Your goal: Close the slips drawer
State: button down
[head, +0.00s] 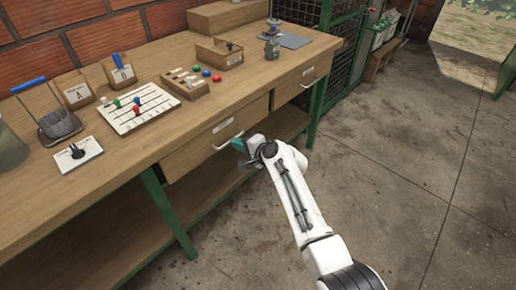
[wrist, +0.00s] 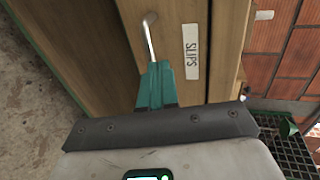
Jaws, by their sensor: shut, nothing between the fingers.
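The slips drawer (head: 190,155) is the wooden drawer at the left under the bench top, with a pale label and a metal bar handle (head: 228,142). In the wrist view the drawer front (wrist: 172,50) carries the label "SLIPS" (wrist: 191,52). The handle (wrist: 150,38) rises beyond my teal fingertips, its near end hidden by them. My gripper (head: 239,146) is shut and empty, in front of the drawer near the right end of the handle. Whether it touches is unclear.
The wooden bench (head: 120,175) on green legs holds trays, a peg board and small items. A second drawer (head: 300,80) is to the right. A mesh cage (head: 345,55) stands beyond it. The concrete floor (head: 400,160) at right is clear.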

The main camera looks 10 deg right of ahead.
jog(key=p+v, duration=0.1)
jog(key=v, duration=0.7)
jog(key=shift+p, duration=0.4)
jog(key=shift+s+d, duration=0.1)
jog(key=s+d+f+n+g+h+p, duration=0.1)
jog(key=s+d+f+n+g+p, duration=0.1)
jog(key=s, duration=0.5)
jog(key=s+d+f+n+g+h+p, duration=0.1)
jog(key=s+d+f+n+g+p, duration=0.15)
jog(key=s, duration=0.35)
jog(key=s+d+r+n+g+h+p, duration=0.1)
jog(key=s+d, duration=0.3)
jog(key=s, duration=0.7)
jog(key=s+d+r+n+g+h+p, duration=0.2)
jog(key=s+d+n+g+h, duration=0.1)
jog(key=s, duration=0.8)
jog(key=s+d+r+n+g+h+p, duration=0.1)
jog(key=s+d, duration=0.4)
jog(key=s, duration=0.6)
jog(key=shift+s+r+n+g+h, duration=0.3)
jog(key=shift+r+n+g+h, duration=0.2)
jog(key=shift+r+h, duration=0.35)
